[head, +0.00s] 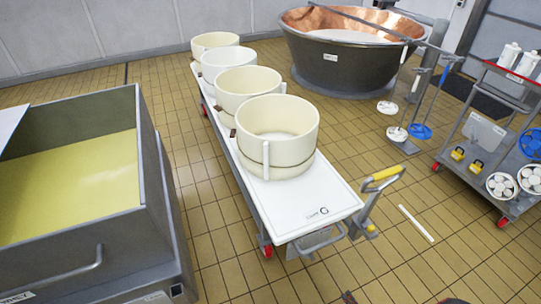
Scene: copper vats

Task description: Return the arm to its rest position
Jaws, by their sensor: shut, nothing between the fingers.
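My gripper and arm do not show clearly in the head view. Only small dark bits appear at the bottom edge, and I cannot tell what they are. A long white-topped trolley (318,201) stands in the middle of the floor. Several cream round moulds stand in a row on it, the nearest mould (290,157) being close to its front end.
A steel tank (158,190) of yellow liquid stands at left. A copper-lined vat (345,72) is at the back. A tool stand (405,146) and a red-edged cart (480,180) are at right. A white stick (416,223) lies on the tiles.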

